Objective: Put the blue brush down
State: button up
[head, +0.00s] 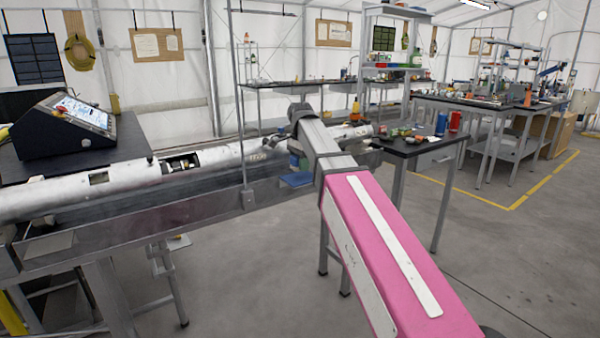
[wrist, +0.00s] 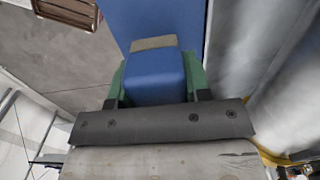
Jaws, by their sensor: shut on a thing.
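The blue brush (wrist: 155,80) is between the green fingers of my gripper (wrist: 157,72) in the wrist view. The gripper is shut on it. The brush has a blue body with a grey-brown strip at its far end; its underside is hidden. Beyond it in the wrist view lies a flat blue surface (wrist: 150,18). A blue flat patch also shows in the head view (head: 296,181), below the end of my arm and beside the long metal tube. In the head view my arm mostly hides the gripper and brush. I cannot tell whether the brush touches the blue surface.
The long silvery tube (head: 130,175) lies on a metal stand at the left and runs beyond my arm. A small dark table (head: 425,148) with cans stands behind right. A brown thing (wrist: 68,10) shows at the wrist view's upper left. The floor at right is clear.

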aim_at(300, 177)
jog(key=shift+f, duration=1.6)
jog(key=shift+f, duration=0.1)
jog(key=o, duration=1.1)
jog(key=shift+c, duration=0.2)
notch_tip(300, 177, up, 12)
jog(key=shift+r, duration=0.15)
